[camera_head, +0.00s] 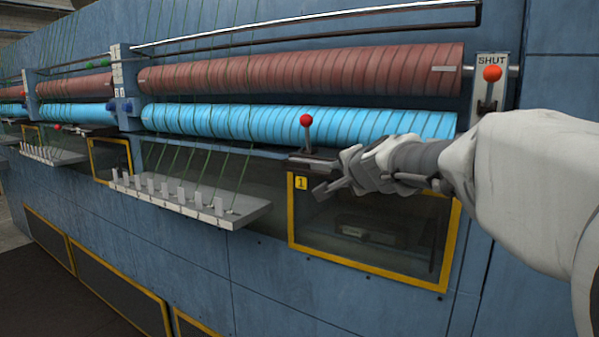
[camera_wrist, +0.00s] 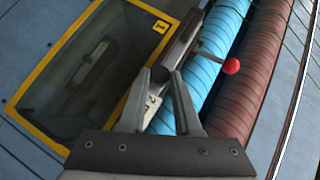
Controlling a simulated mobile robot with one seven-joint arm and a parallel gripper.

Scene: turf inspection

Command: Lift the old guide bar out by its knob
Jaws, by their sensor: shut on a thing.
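My gripper (camera_wrist: 161,78) is shut on a small dark round knob (camera_wrist: 159,73), which shows between its fingertips in the wrist view. The knob sits at a grey metal guide bar (camera_wrist: 151,107), which runs beside the blue roller; the fingers hide part of it. In the head view, my gripper (camera_head: 336,180) is at the top edge of the yellow-framed window marked 1, and the knob is not clear there. A red ball lever (camera_head: 306,120) stands upright just left of my gripper; it also shows right of the fingertips in the wrist view (camera_wrist: 231,66).
The blue roller (camera_head: 232,121) and brown roller (camera_head: 300,73) lie above and behind my gripper. The yellow-framed window (camera_head: 350,260) is below. A red-knobbed SHUT lever (camera_head: 491,74) is at right. A grey ledge with several white pegs (camera_head: 240,217) juts out at left, crossed by green threads.

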